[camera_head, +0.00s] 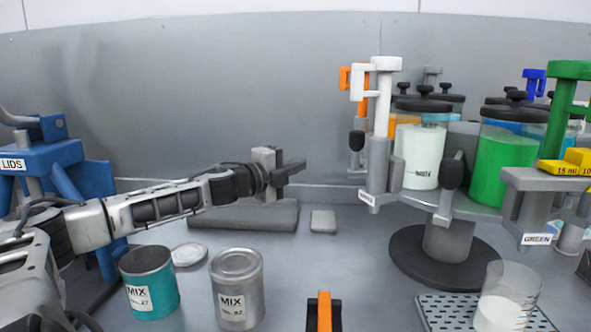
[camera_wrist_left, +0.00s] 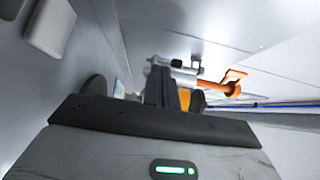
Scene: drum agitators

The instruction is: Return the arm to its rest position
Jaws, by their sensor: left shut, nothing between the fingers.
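My left arm reaches in from the left in the head view and stretches across the back of the bench. Its left gripper (camera_head: 298,167) is at the far end, above a low grey slab, and points to the right toward the dispenser carousel. Its fingers are shut and hold nothing. In the left wrist view the dark gripper (camera_wrist_left: 165,85) shows with the dispenser's white and orange parts beyond it. My right gripper is not in view.
A teal MIX can (camera_head: 150,284) and a silver MIX can (camera_head: 237,290) stand below the arm, near a loose lid (camera_head: 188,254). A blue LIDS stand (camera_head: 45,155) is left. The carousel (camera_head: 447,238), a clear beaker (camera_head: 505,295) and a perforated tray (camera_head: 447,312) are right.

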